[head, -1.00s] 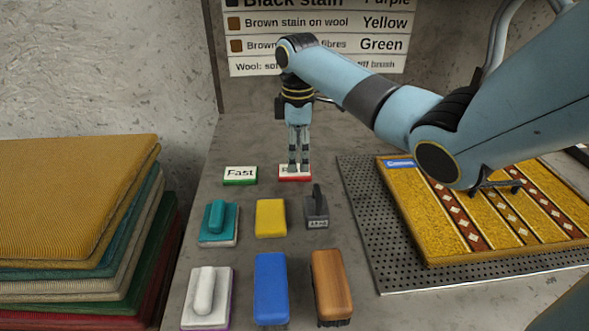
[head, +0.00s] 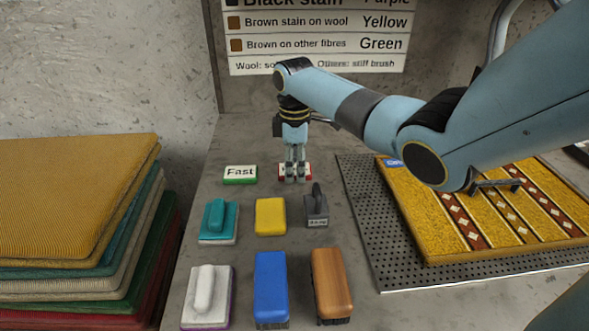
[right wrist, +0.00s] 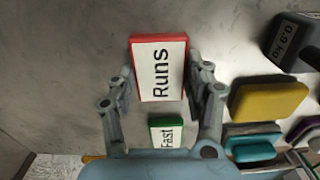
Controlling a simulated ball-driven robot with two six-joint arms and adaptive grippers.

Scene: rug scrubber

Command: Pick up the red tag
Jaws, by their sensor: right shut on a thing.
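The red tag (right wrist: 160,68) is a red block with a white face reading "Runs" in the right wrist view. In the head view the red tag (head: 307,172) shows at the back of the counter, partly hidden behind my fingers. My right gripper (head: 295,179) points down over it. In the right wrist view my right gripper's fingers (right wrist: 161,66) are shut on the tag from its two sides. I cannot tell any gap between the tag and the counter. My left gripper is not in view.
A green "Fast" tag (head: 240,175) lies left of the red tag. In front are a teal brush (head: 219,219), a yellow block (head: 270,216) and a grey weight (head: 316,210). More brushes stand nearer. A striped rug (head: 440,225) lies right; a stack of rugs (head: 75,200) is left.

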